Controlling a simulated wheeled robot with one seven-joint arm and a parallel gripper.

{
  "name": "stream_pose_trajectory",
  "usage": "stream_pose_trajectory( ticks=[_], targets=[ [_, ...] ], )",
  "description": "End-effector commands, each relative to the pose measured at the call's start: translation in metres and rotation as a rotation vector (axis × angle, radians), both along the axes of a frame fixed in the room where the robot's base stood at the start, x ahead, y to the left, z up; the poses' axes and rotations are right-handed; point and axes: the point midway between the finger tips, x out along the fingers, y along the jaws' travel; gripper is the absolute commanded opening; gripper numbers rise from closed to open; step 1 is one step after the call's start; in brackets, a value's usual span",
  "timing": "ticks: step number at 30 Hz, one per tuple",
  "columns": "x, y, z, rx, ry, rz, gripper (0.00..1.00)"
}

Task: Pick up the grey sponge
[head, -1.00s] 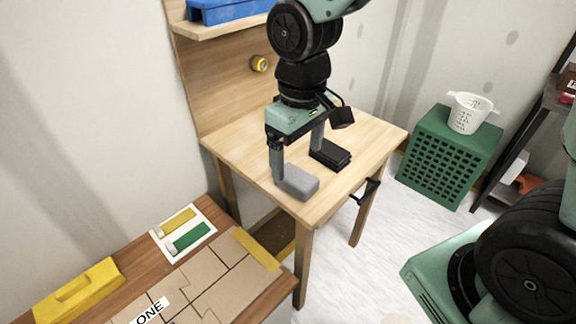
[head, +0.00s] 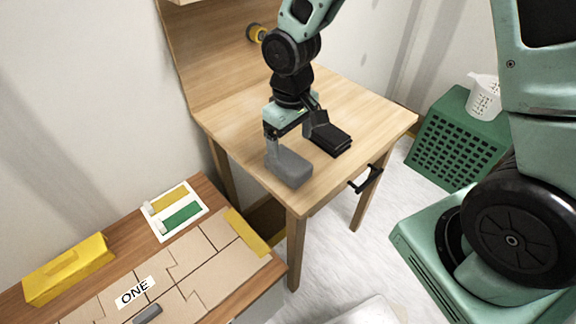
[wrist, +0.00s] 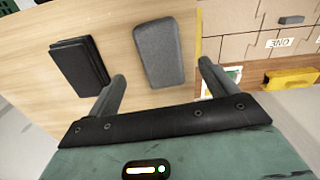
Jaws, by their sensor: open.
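The grey sponge (head: 290,170) lies flat near the front corner of the wooden table. A black block (head: 333,140) lies to its right. My gripper (head: 290,148) is open and empty over the table, with one finger in front of part of the sponge in the head view. In the wrist view, the sponge (wrist: 160,52) lies ahead of and between the spread fingers of my gripper (wrist: 162,78). The black block (wrist: 80,65) lies outside the fingers, to the left. I cannot tell whether a finger touches the sponge.
The wooden table (head: 365,115) has bare room behind the sponge. A dark clamp (head: 367,180) sticks out from its right edge. A lower bench (head: 110,265) with cardboard pieces and a yellow box (head: 68,270) stands front left. A green crate (head: 455,150) stands right.

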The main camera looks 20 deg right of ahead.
Motion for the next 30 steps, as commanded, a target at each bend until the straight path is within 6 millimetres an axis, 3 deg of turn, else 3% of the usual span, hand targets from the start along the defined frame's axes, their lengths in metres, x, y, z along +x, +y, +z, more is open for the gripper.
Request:
stream_pose_trajectory(
  ticks=[3,11,18,28,29,30],
  targets=[
    [-0.001,0.0,-0.019,-0.001,0.003,0.001,0.85],
    [-0.001,0.0,-0.038,-0.001,0.002,0.002,0.85],
    [-0.001,0.001,-0.072,-0.001,0.002,0.001,0.85],
    [0.0,0.001,-0.08,0.0,-0.001,0.001,0.85],
    [0.0,0.001,-0.08,0.0,-0.001,0.001,0.83],
    [0.0,0.001,-0.08,0.0,-0.001,0.001,0.72]
  ],
)
